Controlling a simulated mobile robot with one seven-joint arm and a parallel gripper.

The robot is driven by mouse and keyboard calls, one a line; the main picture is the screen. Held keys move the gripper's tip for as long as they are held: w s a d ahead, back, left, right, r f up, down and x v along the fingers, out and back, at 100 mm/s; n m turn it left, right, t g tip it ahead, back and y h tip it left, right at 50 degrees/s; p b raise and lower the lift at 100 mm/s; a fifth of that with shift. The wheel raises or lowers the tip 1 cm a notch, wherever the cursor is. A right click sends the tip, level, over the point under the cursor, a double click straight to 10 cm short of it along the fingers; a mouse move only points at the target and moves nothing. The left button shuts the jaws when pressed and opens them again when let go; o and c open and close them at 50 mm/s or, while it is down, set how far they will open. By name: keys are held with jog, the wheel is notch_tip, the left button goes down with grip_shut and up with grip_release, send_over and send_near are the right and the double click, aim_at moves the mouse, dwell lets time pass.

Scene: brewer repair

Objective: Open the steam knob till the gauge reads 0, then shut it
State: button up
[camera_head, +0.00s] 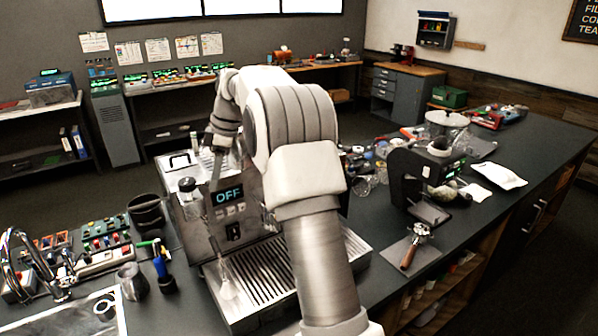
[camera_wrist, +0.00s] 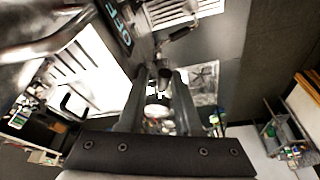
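The espresso machine (camera_head: 205,205) stands on the dark counter, and its display (camera_head: 228,196) reads OFF. The display also shows in the wrist view (camera_wrist: 124,22). In the wrist view my gripper (camera_wrist: 164,72) has its two dark fingers apart, with a small dark knob-like part (camera_wrist: 165,78) between or just beyond their tips. I cannot tell whether they touch it or whether it is the steam knob.
A black grinder (camera_head: 425,178) and a portafilter (camera_head: 416,245) stand to the right. A dark cup (camera_head: 146,212), a metal pitcher (camera_head: 132,281) and a sink tap (camera_head: 40,262) are at the left. The right part of the counter has free room.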

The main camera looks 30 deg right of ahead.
jog(key=shift+w+d+n+g, duration=0.15)
jog(key=shift+w+n+g, duration=0.15)
jog(key=shift+w+n, duration=0.6)
jog(key=shift+w+d+n+g, duration=0.15)
jog(key=shift+w+n+g, duration=0.25)
jog(key=shift+n, duration=0.9)
dwell(5.8)
